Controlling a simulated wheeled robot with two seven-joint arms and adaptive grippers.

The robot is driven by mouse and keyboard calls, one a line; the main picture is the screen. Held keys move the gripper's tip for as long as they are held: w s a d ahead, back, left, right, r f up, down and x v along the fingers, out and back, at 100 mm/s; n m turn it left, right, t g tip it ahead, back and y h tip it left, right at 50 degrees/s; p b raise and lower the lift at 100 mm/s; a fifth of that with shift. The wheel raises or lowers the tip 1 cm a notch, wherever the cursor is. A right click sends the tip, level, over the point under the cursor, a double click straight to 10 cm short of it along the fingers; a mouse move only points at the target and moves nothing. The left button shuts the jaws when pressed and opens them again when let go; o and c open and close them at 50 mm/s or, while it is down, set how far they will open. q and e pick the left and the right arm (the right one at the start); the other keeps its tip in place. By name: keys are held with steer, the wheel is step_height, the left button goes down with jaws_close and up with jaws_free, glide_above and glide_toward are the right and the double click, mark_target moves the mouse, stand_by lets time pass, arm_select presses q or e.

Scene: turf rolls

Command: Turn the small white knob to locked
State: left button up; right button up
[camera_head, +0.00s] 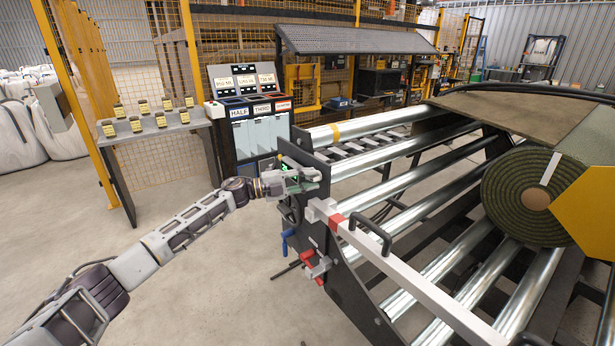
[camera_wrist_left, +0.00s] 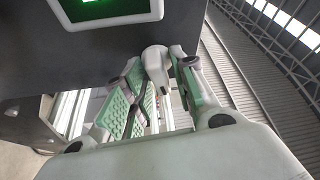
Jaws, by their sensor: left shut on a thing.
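The small white knob (camera_wrist_left: 156,62) shows in the left wrist view, just below a grey panel with a lit green screen (camera_wrist_left: 112,8). My left gripper (camera_wrist_left: 152,80) has its green-padded fingers on both sides of the knob and is shut on it. In the head view, my left gripper (camera_head: 307,177) reaches the near left end of the roller machine (camera_head: 318,214); its fingers hide the knob there. I cannot read any lock marking or tell the knob's turn position. My right gripper is not in view.
A white bar with a red band (camera_head: 400,275) runs along the machine's front. Blue (camera_head: 287,240) and red (camera_head: 307,256) handles sit below my left gripper. A turf roll (camera_head: 530,195) rests at right. A labelled cabinet (camera_head: 260,130) stands behind. The floor at left is open.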

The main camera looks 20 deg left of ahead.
arm_select(q)
steer(key=shift+d+r+m+g+y+p, duration=0.1)
steer(key=shift+r+m+g+y+p, duration=0.15)
steer(key=shift+m, duration=0.4)
steer(key=shift+m+g+y+p, duration=0.15)
steer(key=shift+m+p, duration=0.15)
steer(key=shift+m, duration=0.35)
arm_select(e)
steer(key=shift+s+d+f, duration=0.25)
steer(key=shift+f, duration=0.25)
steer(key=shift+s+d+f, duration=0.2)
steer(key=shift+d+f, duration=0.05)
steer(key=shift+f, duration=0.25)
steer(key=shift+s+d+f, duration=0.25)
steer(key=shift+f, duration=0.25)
arm_select(q)
steer(key=o, duration=0.7)
steer(key=shift+o, duration=0.2)
steer(key=shift+w+d+f, duration=0.1)
steer(key=shift+f, duration=0.1)
steer(key=v, duration=1.2)
